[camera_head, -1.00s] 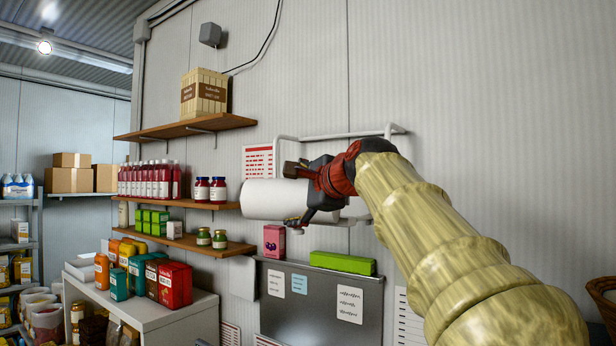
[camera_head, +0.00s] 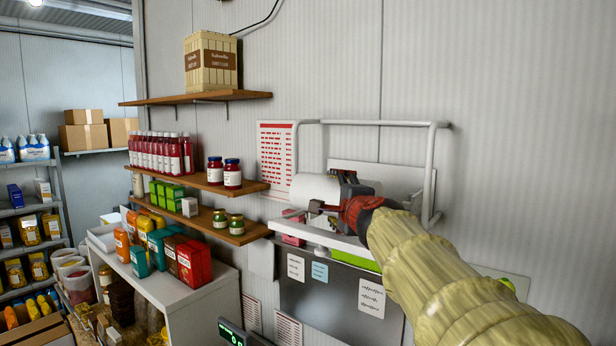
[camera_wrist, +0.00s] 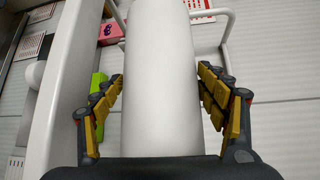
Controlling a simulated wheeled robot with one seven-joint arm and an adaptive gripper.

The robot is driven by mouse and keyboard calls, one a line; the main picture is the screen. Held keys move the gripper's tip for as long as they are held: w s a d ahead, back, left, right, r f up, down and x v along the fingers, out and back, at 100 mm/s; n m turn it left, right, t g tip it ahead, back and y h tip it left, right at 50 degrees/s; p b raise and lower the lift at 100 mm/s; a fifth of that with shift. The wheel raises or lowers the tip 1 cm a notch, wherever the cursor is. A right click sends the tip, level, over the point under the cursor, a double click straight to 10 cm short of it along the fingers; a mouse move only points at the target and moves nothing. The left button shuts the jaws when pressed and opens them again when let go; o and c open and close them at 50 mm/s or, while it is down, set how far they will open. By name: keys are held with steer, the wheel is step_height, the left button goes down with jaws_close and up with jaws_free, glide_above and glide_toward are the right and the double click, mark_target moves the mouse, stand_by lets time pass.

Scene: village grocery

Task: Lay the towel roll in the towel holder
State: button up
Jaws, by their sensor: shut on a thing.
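The white towel roll (camera_head: 314,188) lies level and sideways in my gripper (camera_head: 333,207). In the wrist view the roll (camera_wrist: 167,80) runs between my gripper's padded fingers (camera_wrist: 163,100), which are shut on it. The towel holder is a white wall frame with a top rail (camera_head: 385,124), bent side bars and a pale lower ledge (camera_head: 330,239). In the head view the roll appears between the side bars, below the top rail and just above the ledge. I cannot tell whether it touches the ledge. My gripper hides the roll's right part.
A grey panel (camera_head: 320,298) with notes is below the holder. Wooden shelves with jars (camera_head: 223,172) and bottles (camera_head: 160,152) are to the left. The wall above the holder is clear.

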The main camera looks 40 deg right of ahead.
steer(key=shift+s+d+f, duration=0.1)
steer(key=shift+s+d, duration=0.15)
steer(key=shift+w+d, duration=0.1)
steer(key=shift+d, duration=0.05)
steer(key=w+d+f+b, duration=0.1)
steer(key=w+d, duration=0.1)
steer(key=d, duration=0.6)
steer(key=w+d+f+b, duration=0.1)
steer(key=w+d+f, duration=0.1)
steer(key=d, duration=0.6)
steer(key=shift+w+b, duration=0.3)
steer(key=shift+w, duration=0.05)
stand_by(1.3)
steer(key=o, duration=1.2)
steer(key=shift+f, duration=0.1)
steer(key=shift+c, duration=0.2)
